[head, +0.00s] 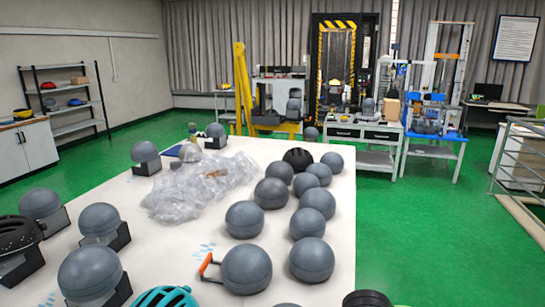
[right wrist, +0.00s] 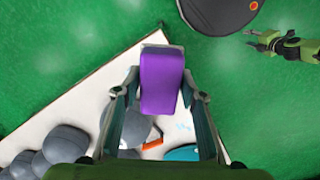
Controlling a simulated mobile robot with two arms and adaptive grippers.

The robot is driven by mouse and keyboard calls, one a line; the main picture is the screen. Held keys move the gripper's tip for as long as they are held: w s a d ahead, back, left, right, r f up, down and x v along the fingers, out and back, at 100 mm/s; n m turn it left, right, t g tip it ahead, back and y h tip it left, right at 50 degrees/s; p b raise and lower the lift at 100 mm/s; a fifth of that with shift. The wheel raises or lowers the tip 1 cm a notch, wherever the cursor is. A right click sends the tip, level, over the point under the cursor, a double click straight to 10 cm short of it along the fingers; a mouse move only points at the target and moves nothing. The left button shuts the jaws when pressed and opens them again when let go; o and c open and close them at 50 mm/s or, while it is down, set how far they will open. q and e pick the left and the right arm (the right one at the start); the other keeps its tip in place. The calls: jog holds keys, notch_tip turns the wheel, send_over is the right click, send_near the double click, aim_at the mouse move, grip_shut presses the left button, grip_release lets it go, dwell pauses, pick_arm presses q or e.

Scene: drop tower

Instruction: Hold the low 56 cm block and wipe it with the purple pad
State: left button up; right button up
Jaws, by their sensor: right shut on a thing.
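The purple pad (right wrist: 161,80) is between the fingers of my right gripper (right wrist: 161,92) in the right wrist view. The gripper is shut on it, above the table's edge and clear of the blocks. Several grey, rounded, head-shaped blocks stand on the white table; one (head: 246,269) is at the near middle and another (head: 312,259) is to its right. I cannot read any sizes, so I cannot tell which is the 56 cm one. What looks like my left gripper (right wrist: 268,40) is at the upper right of the right wrist view, away from the table; its jaws are unclear.
The white table (head: 180,235) also bears crumpled clear plastic (head: 190,188), a black helmet (head: 298,158), a teal helmet (head: 165,297) and an orange handle-like frame (head: 208,265) beside the near block. Blocks on dark stands line its left side. Green floor (head: 420,230) to the right is clear.

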jog(key=d+r+m+b, duration=0.1)
jog(key=d+r+m, duration=0.5)
jog(key=m, duration=0.1)
jog(key=shift+w+m, duration=0.2)
jog(key=shift+m, duration=0.2)
